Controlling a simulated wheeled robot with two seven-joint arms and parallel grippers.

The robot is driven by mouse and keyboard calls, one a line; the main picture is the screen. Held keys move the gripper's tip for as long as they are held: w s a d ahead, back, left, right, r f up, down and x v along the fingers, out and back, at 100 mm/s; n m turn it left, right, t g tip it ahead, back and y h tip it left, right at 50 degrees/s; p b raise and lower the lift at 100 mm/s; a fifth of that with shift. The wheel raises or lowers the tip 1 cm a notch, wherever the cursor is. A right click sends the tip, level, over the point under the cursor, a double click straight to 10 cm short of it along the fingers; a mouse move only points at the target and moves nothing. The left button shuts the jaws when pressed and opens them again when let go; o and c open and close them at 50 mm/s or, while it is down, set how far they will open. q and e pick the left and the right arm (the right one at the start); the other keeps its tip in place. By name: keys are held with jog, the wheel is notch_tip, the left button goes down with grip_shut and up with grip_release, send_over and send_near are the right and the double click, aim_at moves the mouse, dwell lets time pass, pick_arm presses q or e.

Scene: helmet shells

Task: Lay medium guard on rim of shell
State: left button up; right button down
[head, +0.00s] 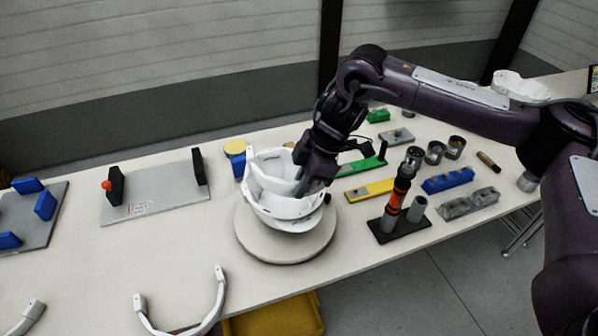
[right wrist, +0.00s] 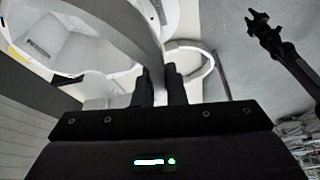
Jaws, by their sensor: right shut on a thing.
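The white shell (head: 262,172) sits open side up on a round grey turntable (head: 260,247) in the middle of the table. My right gripper (head: 312,184) is at the shell's right side and is shut on a white curved band, seemingly the medium guard (right wrist: 138,35). In the right wrist view the band runs up from between the fingertips (right wrist: 160,80), beside the shell's open bowl (right wrist: 62,42). I cannot tell whether the band touches the rim. The hand hides part of the shell's right side.
Two other white U-shaped guards, one nearer the middle (head: 215,300) and one at far left (head: 28,318), lie at the front. A grey plate with black uprights (head: 155,192) stands left. A black stand with an orange-banded tool (head: 400,228) is close right of the shell.

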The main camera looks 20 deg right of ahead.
aim_at(293, 217)
jog(key=shift+w+a+r+n+g, duration=0.1)
jog(key=shift+w+r+n+g, duration=0.25)
jog(key=shift+n, duration=0.55)
pick_arm(q)
jog(key=shift+d+r, duration=0.2)
jog(key=shift+r, duration=0.15)
pick_arm(e)
jog(key=shift+r, duration=0.1)
pick_arm(q)
jog(key=shift+d, duration=0.2)
pick_arm(e)
jog(key=shift+s, duration=0.1)
